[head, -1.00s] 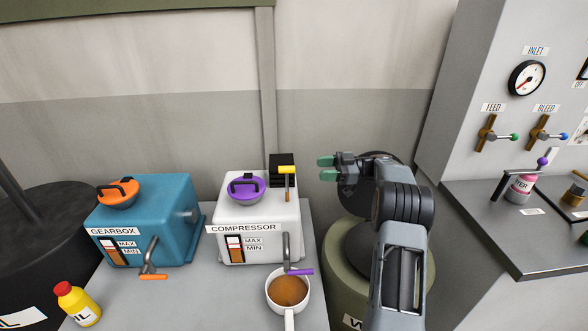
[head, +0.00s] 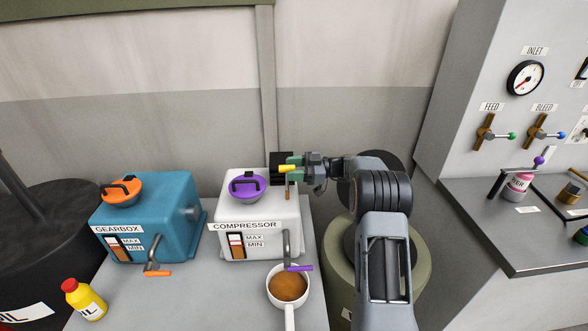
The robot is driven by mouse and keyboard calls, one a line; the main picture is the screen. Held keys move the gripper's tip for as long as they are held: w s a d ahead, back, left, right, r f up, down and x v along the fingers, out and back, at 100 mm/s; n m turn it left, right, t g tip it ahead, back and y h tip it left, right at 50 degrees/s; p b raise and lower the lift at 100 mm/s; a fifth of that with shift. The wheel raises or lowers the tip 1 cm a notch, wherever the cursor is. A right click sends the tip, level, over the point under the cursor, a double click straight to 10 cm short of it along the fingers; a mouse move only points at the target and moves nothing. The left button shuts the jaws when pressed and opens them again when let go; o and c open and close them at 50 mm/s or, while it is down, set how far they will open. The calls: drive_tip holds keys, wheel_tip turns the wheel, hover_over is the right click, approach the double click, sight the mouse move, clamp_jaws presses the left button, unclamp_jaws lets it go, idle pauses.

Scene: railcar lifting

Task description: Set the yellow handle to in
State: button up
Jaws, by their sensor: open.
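The yellow handle (head: 286,168) sits at the top of the compressor's back right corner, beside a black ribbed block (head: 279,161). A brown stem (head: 288,189) hangs below it. My gripper (head: 292,167) is open, reaching in from the right with its green fingertips at the handle. The fingers overlap the handle's right end in the picture; I cannot tell whether they touch it. The white compressor (head: 260,214) stands on the grey bench, with a purple-lidded filler (head: 248,188) on top.
The teal gearbox (head: 150,222) stands left of the compressor. A mug of brown liquid (head: 288,285) sits under the compressor's purple-handled tap (head: 299,268). A yellow oil bottle (head: 83,300) is at front left. A grey panel (head: 505,85) rises at right.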

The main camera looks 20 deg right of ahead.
sight(294, 198)
drive_tip(key=shift+c, duration=0.5)
clamp_jaws()
wheel_tip(294, 198, down, 10)
drive_tip(key=b, duration=1.2)
drive_tip(key=shift+r, duration=0.1)
drive_tip(key=shift+s+r, duration=0.1)
drive_tip(key=shift+o, duration=0.5)
unclamp_jaws()
